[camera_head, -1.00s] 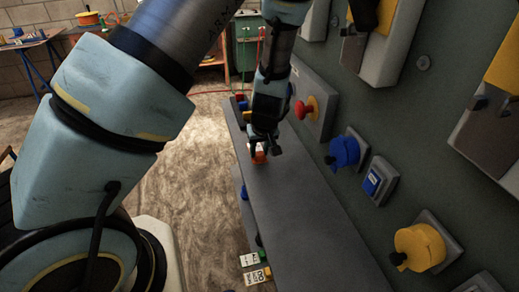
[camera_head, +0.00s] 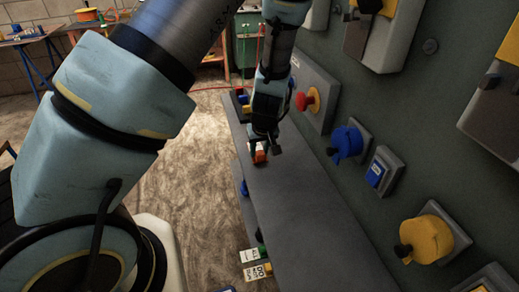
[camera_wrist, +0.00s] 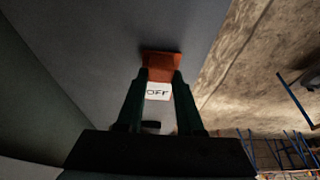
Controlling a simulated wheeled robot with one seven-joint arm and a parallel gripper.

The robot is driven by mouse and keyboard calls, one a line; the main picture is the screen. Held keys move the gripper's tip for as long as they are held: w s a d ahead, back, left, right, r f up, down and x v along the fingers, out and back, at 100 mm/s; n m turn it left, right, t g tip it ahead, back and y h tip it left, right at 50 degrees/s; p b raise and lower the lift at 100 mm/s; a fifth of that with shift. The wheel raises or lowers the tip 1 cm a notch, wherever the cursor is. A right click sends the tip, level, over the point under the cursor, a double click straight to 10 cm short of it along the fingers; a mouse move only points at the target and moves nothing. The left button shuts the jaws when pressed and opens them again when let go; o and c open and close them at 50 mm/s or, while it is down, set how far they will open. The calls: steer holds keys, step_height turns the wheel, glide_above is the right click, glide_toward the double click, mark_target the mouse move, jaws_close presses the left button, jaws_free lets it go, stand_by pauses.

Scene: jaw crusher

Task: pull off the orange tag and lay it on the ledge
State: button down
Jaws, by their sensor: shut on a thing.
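My gripper (camera_head: 264,146) points down over the grey ledge (camera_head: 300,215) and is shut on the orange tag (camera_head: 260,156). The tag is at or just above the ledge's top, near its left edge; I cannot tell whether it touches. In the wrist view the fingers (camera_wrist: 160,76) close on both sides of the tag (camera_wrist: 160,62). A white face with "OFF" on it shows between the fingers. The ledge (camera_wrist: 110,40) lies behind the tag there.
A wall panel right of the ledge carries a red button (camera_head: 308,101), a blue knob (camera_head: 346,144), a blue switch (camera_head: 377,174) and a yellow knob (camera_head: 425,240). Labelled tags (camera_head: 256,263) show at the ledge's left side. The near part of the ledge is clear.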

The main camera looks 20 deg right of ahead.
steer(key=shift+f, duration=0.3)
steer(key=shift+c, duration=2.3)
jaws_free()
steer(key=v, duration=1.1)
steer(key=a+r+g, duration=0.1)
steer(key=a+r, duration=0.3)
steer(key=a, duration=1.1)
steer(key=a+r+g, duration=0.1)
steer(key=a+r, duration=0.3)
steer(key=a, duration=1.1)
steer(key=shift+s+r, duration=0.2)
steer(key=shift+s, duration=0.1)
